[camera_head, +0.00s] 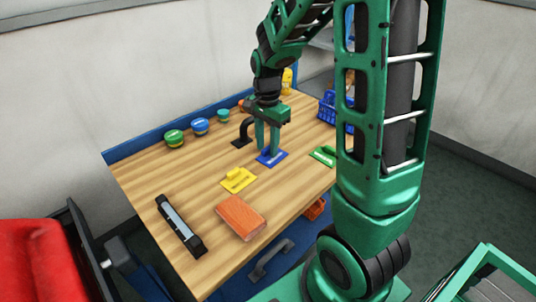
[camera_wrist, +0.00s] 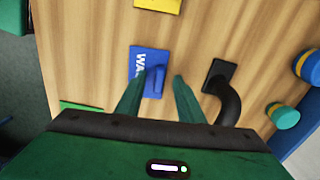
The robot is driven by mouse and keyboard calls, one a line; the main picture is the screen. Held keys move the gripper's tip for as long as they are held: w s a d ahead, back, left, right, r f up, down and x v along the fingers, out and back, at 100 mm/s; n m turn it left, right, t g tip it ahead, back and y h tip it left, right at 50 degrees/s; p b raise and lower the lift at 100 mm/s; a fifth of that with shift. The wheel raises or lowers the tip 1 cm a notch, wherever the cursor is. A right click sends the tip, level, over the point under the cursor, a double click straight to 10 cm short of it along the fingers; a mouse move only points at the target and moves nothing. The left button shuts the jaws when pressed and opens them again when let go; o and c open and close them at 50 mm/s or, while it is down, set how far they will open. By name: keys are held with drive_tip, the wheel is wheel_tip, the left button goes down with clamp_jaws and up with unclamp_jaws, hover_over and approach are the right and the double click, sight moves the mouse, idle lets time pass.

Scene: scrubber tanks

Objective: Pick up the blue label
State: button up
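The blue label (camera_head: 278,156) lies flat on the wooden table, a small plate with white lettering and a raised blue tab. It also shows in the wrist view (camera_wrist: 142,60), where the tab stands in the gap between my fingers. My gripper (camera_head: 267,150) points down over the label with its fingers apart. In the wrist view my gripper (camera_wrist: 160,72) is open, one finger overlapping the label's lower left and the other to the right of the tab. I see no finger pressed on the tab. The fingers hide part of the label.
A black hook-shaped handle (camera_wrist: 228,98) stands close to the right finger in the wrist view. A yellow label (camera_head: 238,182), a green label (camera_head: 323,155) and an orange brick-like block (camera_head: 241,216) lie nearby. Several round-lidded jars (camera_head: 174,138) line the back edge. A blue basket (camera_head: 328,108) stands at right.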

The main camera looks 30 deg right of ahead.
drive_tip(key=shift+f, duration=0.1)
clamp_jaws()
